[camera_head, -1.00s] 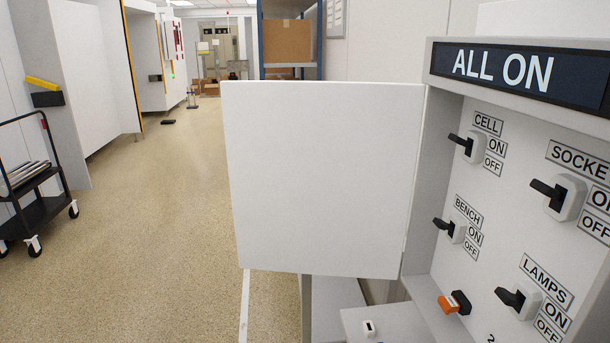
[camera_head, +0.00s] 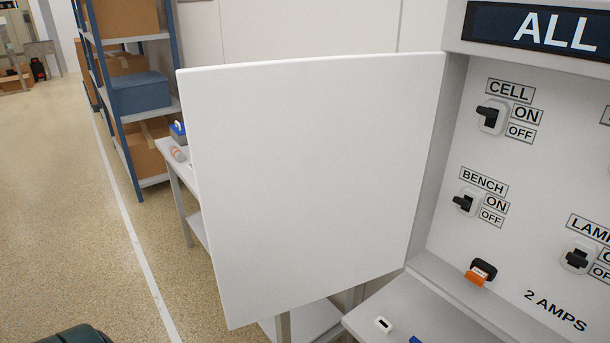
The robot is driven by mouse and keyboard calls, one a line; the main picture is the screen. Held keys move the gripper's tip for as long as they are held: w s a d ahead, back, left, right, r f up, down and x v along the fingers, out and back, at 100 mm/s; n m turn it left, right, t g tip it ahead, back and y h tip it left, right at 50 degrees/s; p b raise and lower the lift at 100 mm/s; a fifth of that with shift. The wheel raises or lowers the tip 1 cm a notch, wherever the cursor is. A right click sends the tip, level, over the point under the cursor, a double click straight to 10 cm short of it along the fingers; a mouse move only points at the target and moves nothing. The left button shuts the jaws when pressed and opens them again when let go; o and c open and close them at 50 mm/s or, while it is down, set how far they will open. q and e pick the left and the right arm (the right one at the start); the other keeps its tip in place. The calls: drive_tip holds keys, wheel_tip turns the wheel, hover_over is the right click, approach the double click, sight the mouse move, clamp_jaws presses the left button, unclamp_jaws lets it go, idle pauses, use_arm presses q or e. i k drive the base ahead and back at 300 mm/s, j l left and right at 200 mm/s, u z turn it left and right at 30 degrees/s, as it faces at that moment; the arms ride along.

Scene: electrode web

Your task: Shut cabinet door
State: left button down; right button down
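The cabinet door (camera_head: 310,180) is a plain white panel in the middle of the head view. It stands wide open, hinged at its right edge on the cabinet (camera_head: 445,150). The cabinet's inside panel (camera_head: 520,210) is exposed, with labelled switches for CELL, BENCH and LAMPS and an orange and black plug-like piece (camera_head: 481,272) low down. A sign (camera_head: 540,25) at the top reads "ALL", cut off at the right edge. Neither of my grippers can be seen.
Blue shelving (camera_head: 110,100) with cardboard boxes stands behind the door at the left. A grey table (camera_head: 180,165) is partly hidden by the door. A grey surface (camera_head: 420,315) lies below the cabinet. The floor (camera_head: 50,200) at the left is clear. A dark green rounded shape shows at the bottom left.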

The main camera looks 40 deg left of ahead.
sight(308, 173)
drive_tip(key=j+z, duration=0.2)
drive_tip(key=j, duration=0.2)
drive_tip(key=k+j+z, duration=0.15)
drive_tip(key=j, duration=0.3)
drive_tip(key=j+z, duration=0.2)
drive_tip(key=j, duration=0.2)
drive_tip(key=k+j+z, duration=0.15)
drive_tip(key=j, duration=0.2)
drive_tip(key=k+j+z, duration=0.2)
drive_tip(key=j, duration=0.2)
drive_tip(key=j+z, duration=0.45)
drive_tip(key=j, duration=0.65)
drive_tip(key=i+j, duration=0.2)
drive_tip(key=j, duration=0.15)
drive_tip(key=i+j+z, duration=0.15)
drive_tip(key=j, duration=0.15)
drive_tip(key=k+j, duration=0.5)
drive_tip(key=k+j+u, duration=0.1)
drive_tip(key=k+j, duration=0.35)
drive_tip(key=j, duration=0.15)
drive_tip(key=k+j, duration=0.45)
drive_tip(key=k+j+u, duration=0.1)
drive_tip(key=k+j, duration=0.35)
drive_tip(key=j, duration=0.25)
